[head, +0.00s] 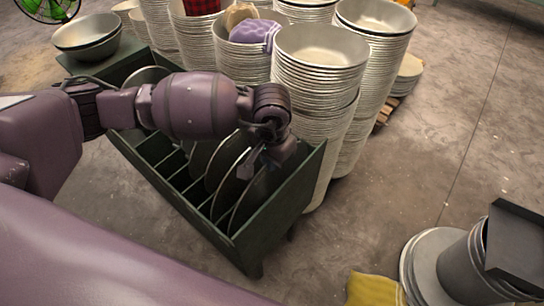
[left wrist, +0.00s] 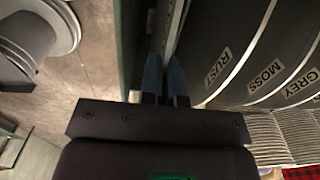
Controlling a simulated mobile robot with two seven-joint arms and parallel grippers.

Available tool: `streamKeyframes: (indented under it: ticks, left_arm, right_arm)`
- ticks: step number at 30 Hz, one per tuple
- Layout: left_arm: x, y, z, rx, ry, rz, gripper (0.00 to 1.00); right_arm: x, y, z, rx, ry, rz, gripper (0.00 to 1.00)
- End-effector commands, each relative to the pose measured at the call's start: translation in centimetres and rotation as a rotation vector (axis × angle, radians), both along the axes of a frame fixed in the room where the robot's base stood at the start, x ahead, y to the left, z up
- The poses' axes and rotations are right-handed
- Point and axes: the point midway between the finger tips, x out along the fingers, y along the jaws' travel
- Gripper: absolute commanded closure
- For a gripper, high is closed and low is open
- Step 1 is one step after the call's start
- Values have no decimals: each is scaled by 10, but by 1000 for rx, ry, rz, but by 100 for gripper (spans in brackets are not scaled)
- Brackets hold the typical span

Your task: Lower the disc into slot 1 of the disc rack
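The dark green disc rack (head: 281,209) stands on the floor, with thin dividers and several grey discs on edge. My left gripper (head: 259,164) points down over its right end. In the left wrist view its two blue fingers (left wrist: 166,82) are close together on a thin disc (left wrist: 170,30), seen nearly edge-on. In the head view this disc (head: 258,195) stands upright, its lower part inside the rack beside the end wall. I cannot tell whether it rests on the bottom. Discs labelled RUST (left wrist: 222,62), MOSS and GREY stand beside it. My right gripper is not in view.
Tall stacks of metal bowls (head: 318,70) stand close behind the rack. Two bowls (head: 88,38) sit at its far left end. A grey round base with a bucket (head: 462,268) and a yellow cloth (head: 374,289) are at lower right.

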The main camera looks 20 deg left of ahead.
Motion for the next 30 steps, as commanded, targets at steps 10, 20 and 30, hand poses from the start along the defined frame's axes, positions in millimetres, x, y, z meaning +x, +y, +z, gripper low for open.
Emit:
streamKeyframes:
  ticks: [10,20,30]
  left_arm:
    - [1,0,-4,-1,-2,0,100]
    - [1,0,-4,-1,-2,0,72]
    - [0,0,-5,1,1,0,67]
  right_arm:
    - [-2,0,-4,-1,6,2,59]
    - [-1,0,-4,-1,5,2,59]
    - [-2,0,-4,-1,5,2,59]
